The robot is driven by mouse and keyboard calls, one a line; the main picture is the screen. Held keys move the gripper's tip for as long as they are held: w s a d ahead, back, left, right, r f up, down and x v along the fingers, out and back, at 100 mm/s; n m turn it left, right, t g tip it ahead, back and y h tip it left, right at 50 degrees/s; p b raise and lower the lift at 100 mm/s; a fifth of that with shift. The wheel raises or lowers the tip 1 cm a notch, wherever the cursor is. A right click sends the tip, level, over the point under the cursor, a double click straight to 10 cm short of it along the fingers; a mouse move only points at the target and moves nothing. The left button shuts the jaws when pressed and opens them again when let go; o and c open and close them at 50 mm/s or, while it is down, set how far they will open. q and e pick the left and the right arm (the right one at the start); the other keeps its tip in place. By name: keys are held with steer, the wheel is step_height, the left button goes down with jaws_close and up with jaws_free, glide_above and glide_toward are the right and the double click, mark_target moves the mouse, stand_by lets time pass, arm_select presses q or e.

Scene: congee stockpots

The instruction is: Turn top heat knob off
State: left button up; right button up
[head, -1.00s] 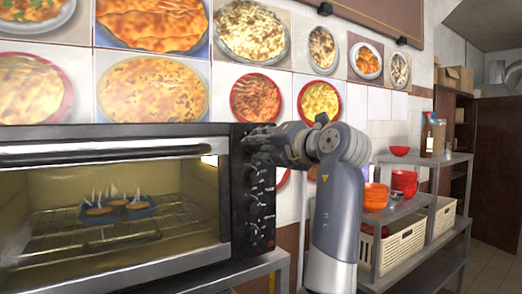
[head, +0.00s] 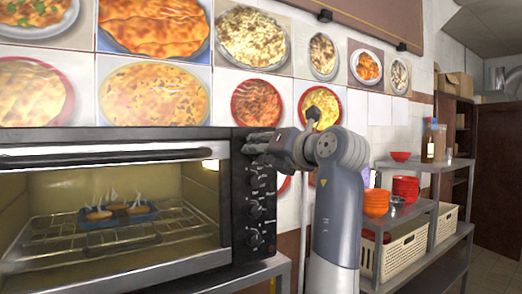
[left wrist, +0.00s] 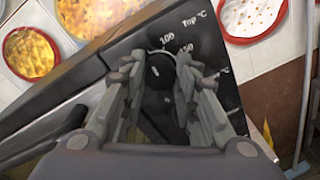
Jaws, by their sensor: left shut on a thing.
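The top heat knob (left wrist: 160,71) is a round black knob with a white pointer mark, on the dark oven panel below the printed "Top °C" and the numbers 100 and 150. My left gripper (left wrist: 159,66) has one finger on each side of it and is shut on it. In the head view my left gripper (head: 258,146) is at the upper part of the control panel and hides the top knob. The oven (head: 110,142) has more black knobs below, such as one at mid panel (head: 255,209). My right gripper is not in view.
Behind the oven glass, a blue tray (head: 118,216) with several small brown items sits on a wire rack. To the right, a metal shelf (head: 410,208) holds orange bowls (head: 376,203) and wicker baskets (head: 403,252). Food pictures cover the wall behind.

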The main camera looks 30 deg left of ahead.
arm_select(q)
steer(key=shift+f, duration=0.15)
steer(key=o, duration=1.1)
steer(key=shift+c, duration=0.2)
steer(key=v, duration=0.7)
steer(key=shift+d, duration=0.2)
